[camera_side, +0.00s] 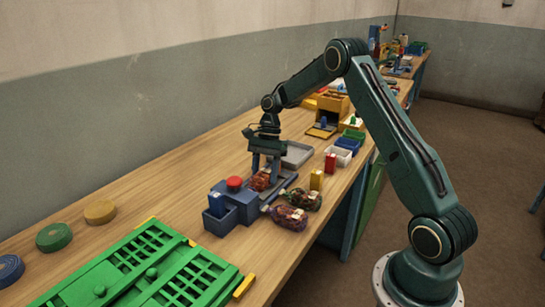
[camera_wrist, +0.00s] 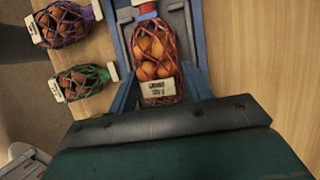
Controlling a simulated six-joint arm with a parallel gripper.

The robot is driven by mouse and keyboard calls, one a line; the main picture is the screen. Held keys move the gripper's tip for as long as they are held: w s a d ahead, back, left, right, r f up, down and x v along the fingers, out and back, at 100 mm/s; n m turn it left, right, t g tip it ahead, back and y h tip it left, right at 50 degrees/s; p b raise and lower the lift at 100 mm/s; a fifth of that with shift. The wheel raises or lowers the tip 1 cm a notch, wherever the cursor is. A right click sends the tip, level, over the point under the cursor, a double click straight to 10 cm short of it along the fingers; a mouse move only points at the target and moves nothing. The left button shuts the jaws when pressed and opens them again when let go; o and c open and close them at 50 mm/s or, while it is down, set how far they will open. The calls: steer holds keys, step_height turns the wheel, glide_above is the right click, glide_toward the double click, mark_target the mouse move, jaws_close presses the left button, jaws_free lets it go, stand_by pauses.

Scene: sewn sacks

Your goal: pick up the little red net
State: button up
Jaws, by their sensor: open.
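The little red net (camera_wrist: 155,55) holds orange fruits and bears a white label. It lies in a grey, blue-edged tray or bed in the wrist view. It also shows in the side view (camera_side: 261,181), partly hidden by my fingers. My gripper (camera_side: 265,171) points down over it and is open. In the wrist view its fingers (camera_wrist: 162,92) stand on either side of the label end of the net; I cannot tell if they touch it.
A purple net (camera_wrist: 62,24) and a net with a green end (camera_wrist: 82,82) lie to the left in the wrist view. In the side view, a blue box with a red button (camera_side: 235,183) stands close left of my gripper.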

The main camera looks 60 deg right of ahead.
mark_target(264, 171)
stand_by(0.4)
steer(key=c, duration=0.8)
steer(key=shift+r, duration=5)
steer(key=shift+a, duration=0.1)
